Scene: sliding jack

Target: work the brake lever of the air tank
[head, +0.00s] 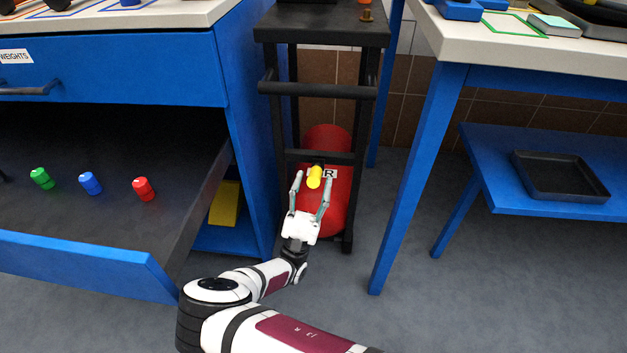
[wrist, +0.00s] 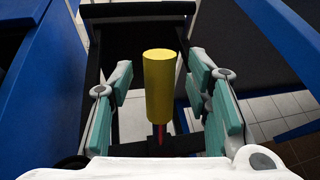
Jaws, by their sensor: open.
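The red air tank (head: 326,210) stands low inside a black cart (head: 322,27), with a white label partly hidden. A yellow cylinder handle (head: 315,177), which looks like the brake lever, sticks out in front of it. In the wrist view the yellow lever (wrist: 159,85) stands between the fingers, with a thin red part below it. My gripper (head: 310,188) is open, with one finger on each side of the lever. In the wrist view the gripper (wrist: 161,100) shows gaps on both sides, and the fingers look apart from the lever.
A blue cabinet with an open drawer (head: 90,262) holding green, blue and red weights (head: 90,183) is at left. A blue table leg (head: 418,180) stands close at right. A lower shelf (head: 500,185) carries a black tray (head: 565,178). The floor between is clear.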

